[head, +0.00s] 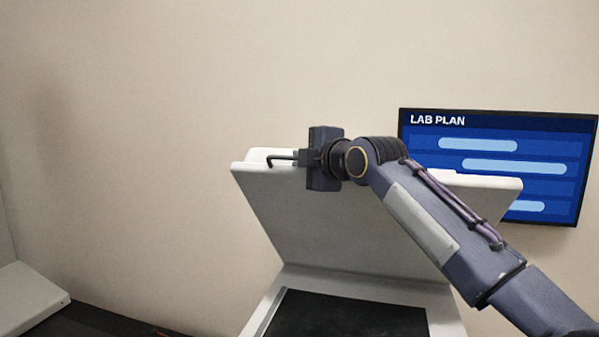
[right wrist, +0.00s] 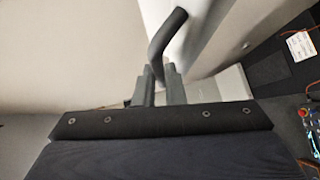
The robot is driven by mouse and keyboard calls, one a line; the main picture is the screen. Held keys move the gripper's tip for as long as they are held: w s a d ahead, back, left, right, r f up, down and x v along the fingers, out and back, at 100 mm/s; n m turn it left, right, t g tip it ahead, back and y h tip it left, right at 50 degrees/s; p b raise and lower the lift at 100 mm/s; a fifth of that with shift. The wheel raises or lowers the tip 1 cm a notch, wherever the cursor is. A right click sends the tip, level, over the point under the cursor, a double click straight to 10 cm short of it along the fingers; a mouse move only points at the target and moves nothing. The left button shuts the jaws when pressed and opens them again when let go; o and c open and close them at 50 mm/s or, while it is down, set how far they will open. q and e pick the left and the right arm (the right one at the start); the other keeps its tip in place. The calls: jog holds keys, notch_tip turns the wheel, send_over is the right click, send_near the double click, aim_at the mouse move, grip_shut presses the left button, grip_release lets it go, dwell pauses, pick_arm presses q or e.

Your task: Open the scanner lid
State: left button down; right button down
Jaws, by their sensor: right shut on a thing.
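The scanner lid (head: 330,225) is a pale grey panel, raised and tilted up from the scanner base in the head view. The scanner base (head: 448,315) is below it, with a dark glass bed (head: 345,315). My right gripper (head: 303,158) is at the lid's upper edge, left of its middle. It is shut on the dark bar handle (head: 280,157) of the lid. In the right wrist view the fingers (right wrist: 160,88) close around the handle (right wrist: 165,38), whose bent end sticks out beyond them. My left gripper is not in view.
A wall screen reading LAB PLAN (head: 490,160) hangs behind my right arm. A pale box-like unit (head: 30,300) stands at the far left on a dark surface. The wall left of the lid is bare. A small white label (right wrist: 301,44) shows in the right wrist view.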

jog(key=shift+w+d+r, duration=0.1)
jog(key=shift+w+r, duration=0.25)
jog(key=shift+w, duration=0.05)
jog(key=c, duration=1.5)
grip_release()
jog(key=shift+s, duration=0.1)
jog(key=b+v, duration=0.3)
jog(key=v, duration=0.4)
jog(key=shift+s, duration=0.35)
jog(key=shift+d, duration=0.2)
